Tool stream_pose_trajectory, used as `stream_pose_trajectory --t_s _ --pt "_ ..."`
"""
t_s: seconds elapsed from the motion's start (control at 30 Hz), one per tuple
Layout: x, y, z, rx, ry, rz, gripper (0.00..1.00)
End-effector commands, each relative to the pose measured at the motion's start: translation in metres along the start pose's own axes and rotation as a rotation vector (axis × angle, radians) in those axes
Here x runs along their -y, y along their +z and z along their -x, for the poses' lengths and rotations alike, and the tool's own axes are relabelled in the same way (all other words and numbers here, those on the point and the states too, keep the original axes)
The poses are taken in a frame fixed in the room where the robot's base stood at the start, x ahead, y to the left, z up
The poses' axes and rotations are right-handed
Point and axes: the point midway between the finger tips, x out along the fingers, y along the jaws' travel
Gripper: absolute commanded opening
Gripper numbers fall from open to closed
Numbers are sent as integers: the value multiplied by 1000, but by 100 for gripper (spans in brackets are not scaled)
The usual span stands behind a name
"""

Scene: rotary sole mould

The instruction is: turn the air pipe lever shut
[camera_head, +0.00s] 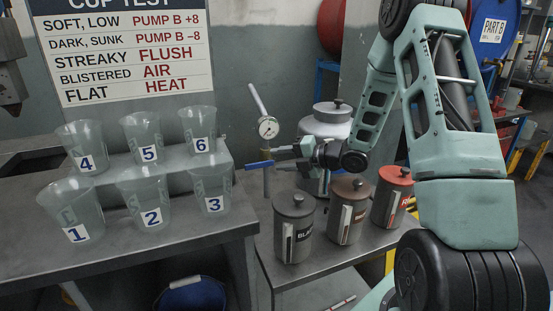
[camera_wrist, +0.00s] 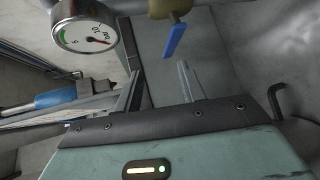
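The air pipe lever (camera_head: 260,164) is a blue handle below the pressure gauge (camera_head: 268,127) in the head view, lying roughly level. In the wrist view the blue lever (camera_wrist: 175,39) hangs slanted from a brass valve body (camera_wrist: 170,8). My gripper (camera_head: 280,151) is beside the lever, to its right in the head view. In the wrist view its two fingers (camera_wrist: 158,72) stand apart with nothing between them, and the lever is beyond the fingertips. The wrist view does not show any contact.
Grey, brown and red canisters (camera_head: 293,228) stand on a metal table below my arm. Numbered clear cups (camera_head: 143,197) stand on the bench to the left. A blue-ended rod (camera_wrist: 55,98) shows left in the wrist view.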

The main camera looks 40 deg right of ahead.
Motion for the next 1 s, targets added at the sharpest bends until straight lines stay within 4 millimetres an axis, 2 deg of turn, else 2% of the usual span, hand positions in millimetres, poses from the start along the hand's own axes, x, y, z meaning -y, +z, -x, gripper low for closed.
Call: stream_pose_trajectory --t_s 0.6,1.0 --pt "12 -1 39 0 -1 -1 40" --pt "14 -2 46 -1 0 -1 40"
